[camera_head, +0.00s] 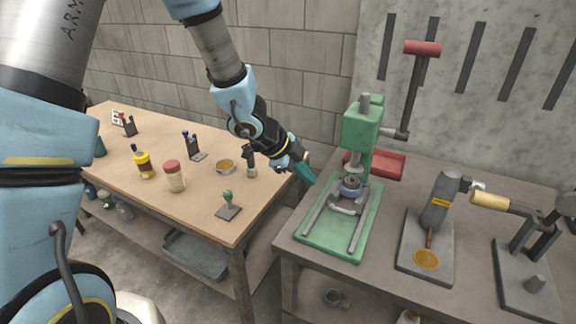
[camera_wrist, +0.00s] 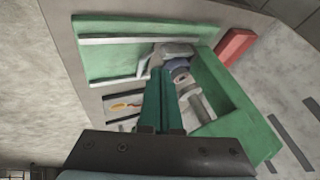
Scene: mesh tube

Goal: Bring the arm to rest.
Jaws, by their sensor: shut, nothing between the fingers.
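My gripper (camera_head: 303,173) is in the air in the camera_head view, at the end of my blue and grey arm. Its teal fingers are closed together and hold nothing. I cannot tell the exact distance between fingertips and press.
The wooden table (camera_head: 207,202) at left holds jars, a stamp (camera_head: 228,205) and small stands. The press lever (camera_head: 416,85) rises high. A concrete wall stands behind.

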